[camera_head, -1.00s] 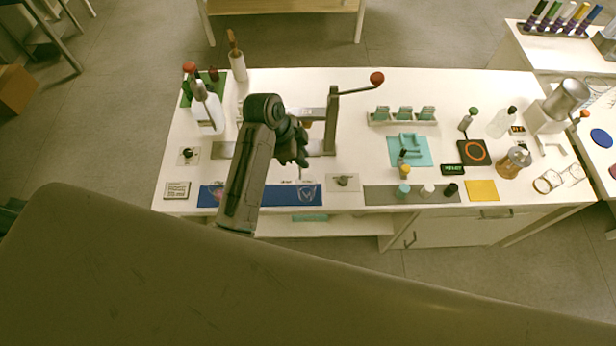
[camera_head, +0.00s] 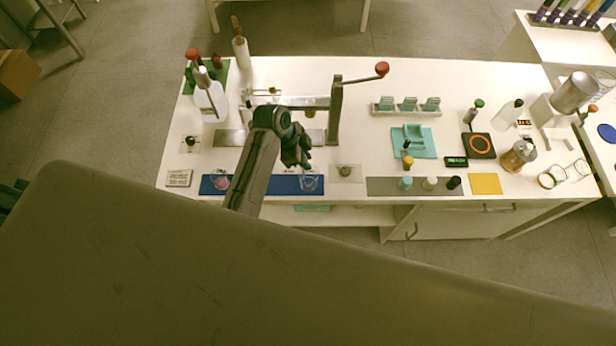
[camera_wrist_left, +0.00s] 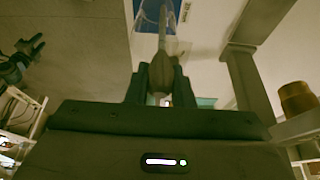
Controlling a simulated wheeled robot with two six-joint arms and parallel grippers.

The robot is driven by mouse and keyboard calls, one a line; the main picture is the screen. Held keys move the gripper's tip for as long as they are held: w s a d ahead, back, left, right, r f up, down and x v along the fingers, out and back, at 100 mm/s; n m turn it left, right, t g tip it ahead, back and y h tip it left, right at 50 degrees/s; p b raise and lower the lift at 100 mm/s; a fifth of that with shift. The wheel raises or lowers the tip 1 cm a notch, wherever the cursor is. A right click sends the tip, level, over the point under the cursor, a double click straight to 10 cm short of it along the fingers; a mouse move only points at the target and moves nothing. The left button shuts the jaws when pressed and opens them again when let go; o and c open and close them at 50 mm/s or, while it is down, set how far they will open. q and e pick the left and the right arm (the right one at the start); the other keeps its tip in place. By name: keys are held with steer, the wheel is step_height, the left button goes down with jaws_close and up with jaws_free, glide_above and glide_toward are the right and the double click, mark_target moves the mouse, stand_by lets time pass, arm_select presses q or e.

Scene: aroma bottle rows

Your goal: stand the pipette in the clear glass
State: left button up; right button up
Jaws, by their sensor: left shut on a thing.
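My left gripper (camera_head: 298,158) is over the bench, above and just behind the right end of the blue mat (camera_head: 265,184). In the left wrist view the gripper (camera_wrist_left: 161,82) is shut on the pipette's brown bulb (camera_wrist_left: 161,70). The pale stem of the pipette points away from the gripper, toward the blue mat. A clear glass (camera_head: 308,184) stands on the right end of the mat, close in front of the gripper. Another glass (camera_head: 221,182) with something pinkish in it stands on the left end. In the head view the pipette is too small to make out. My right gripper is not seen.
A press-like stand with a red-knobbed lever (camera_head: 381,69) rises behind the gripper. A white bottle (camera_head: 210,100) stands at the back left. Small capped bottles stand on a grey strip (camera_head: 385,186).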

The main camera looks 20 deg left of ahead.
arm_select(q)
steer(key=shift+f, duration=0.3)
steer(key=o, duration=0.7)
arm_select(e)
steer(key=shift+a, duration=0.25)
arm_select(q)
steer(key=shift+r, duration=0.15)
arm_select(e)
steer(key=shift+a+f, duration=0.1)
arm_select(q)
steer(key=b+v, duration=0.3)
steer(key=v, duration=0.7)
steer(key=shift+r, duration=0.25)
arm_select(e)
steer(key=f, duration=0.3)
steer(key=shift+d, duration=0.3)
